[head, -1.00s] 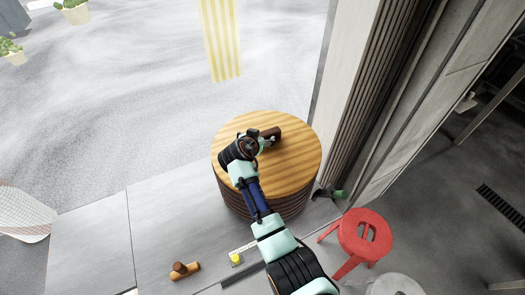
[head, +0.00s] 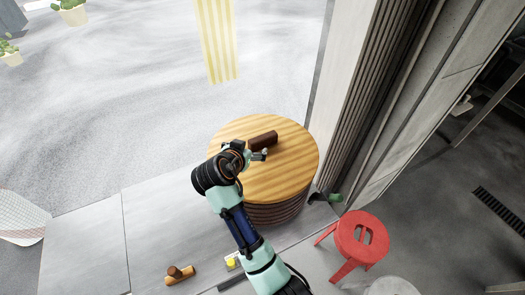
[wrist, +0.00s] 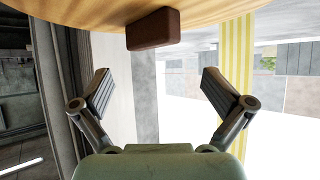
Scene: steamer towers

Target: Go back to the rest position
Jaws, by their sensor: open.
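My gripper (head: 259,155) is over the left part of the round wooden top of the steamer tower (head: 285,180) in the head view. In the wrist view my gripper (wrist: 152,92) has its two fingers spread wide apart with nothing between them. A dark brown block (head: 263,140) lies on the wooden top, just beyond my gripper and apart from it. The block (wrist: 153,29) also shows in the wrist view, ahead of the fingers. My arm hides part of the tower's left side.
A red stool (head: 361,238) stands right of the tower. A green-ended item (head: 335,198) lies beside the tower. A wooden piece with a knob (head: 180,273) and a yellow item (head: 231,263) lie on the grey counter (head: 150,225). A wall (head: 345,90) rises behind right.

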